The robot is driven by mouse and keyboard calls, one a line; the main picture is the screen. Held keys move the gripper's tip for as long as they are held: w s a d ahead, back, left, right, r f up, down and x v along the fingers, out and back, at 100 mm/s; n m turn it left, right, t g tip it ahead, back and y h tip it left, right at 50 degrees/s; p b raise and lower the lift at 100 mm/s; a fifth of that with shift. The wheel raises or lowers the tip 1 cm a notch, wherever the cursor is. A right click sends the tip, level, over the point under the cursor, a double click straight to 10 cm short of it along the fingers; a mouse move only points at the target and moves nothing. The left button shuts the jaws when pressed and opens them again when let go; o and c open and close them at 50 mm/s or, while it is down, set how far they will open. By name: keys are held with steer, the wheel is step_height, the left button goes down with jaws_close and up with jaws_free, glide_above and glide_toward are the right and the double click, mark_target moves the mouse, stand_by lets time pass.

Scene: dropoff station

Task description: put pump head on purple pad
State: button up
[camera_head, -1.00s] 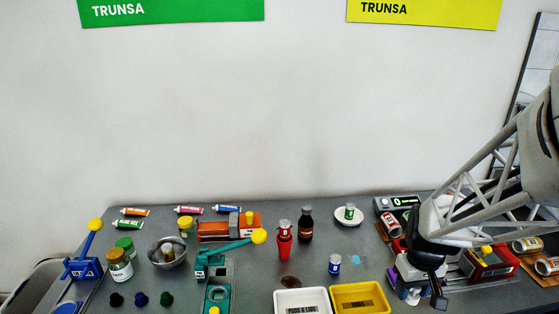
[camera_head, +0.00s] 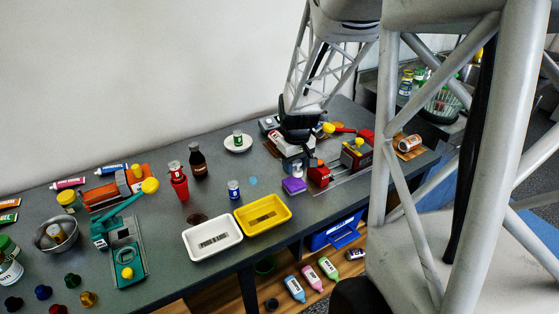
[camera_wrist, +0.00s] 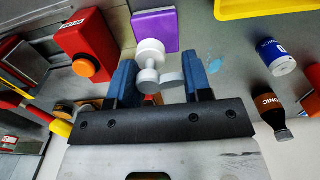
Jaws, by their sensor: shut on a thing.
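The pump head (camera_wrist: 150,55), a pale grey-white piece with a round disc and a short stem, sits between the blue fingers of my gripper (camera_wrist: 160,82) in the wrist view. The gripper is shut on it. The purple pad (camera_wrist: 155,30) lies just beyond the pump head, which overlaps the pad's near edge in that view. The gap in height between them is hard to tell. In the head view my gripper (camera_head: 293,164) is above and just behind the purple pad (camera_head: 294,186); the pump head is not clearly seen there.
A red block with an orange button (camera_wrist: 86,66) stands close left of the pad in the wrist view. A yellow tray (camera_head: 262,214) and white tray (camera_head: 212,238) lie left of the pad. A blue-labelled can (camera_head: 234,190) and dark bottle (camera_head: 197,162) stand farther left.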

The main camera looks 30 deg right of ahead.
mark_target(294, 171)
steer(key=shift+w+d, duration=0.2)
steer(key=shift+w, duration=0.3)
steer(key=shift+f, duration=0.15)
steer(key=shift+f, duration=1.7)
steer(key=shift+f, duration=0.1)
steer(key=o, duration=0.9)
step_height(294, 171, up, 12)
steer(key=shift+r, duration=0.15)
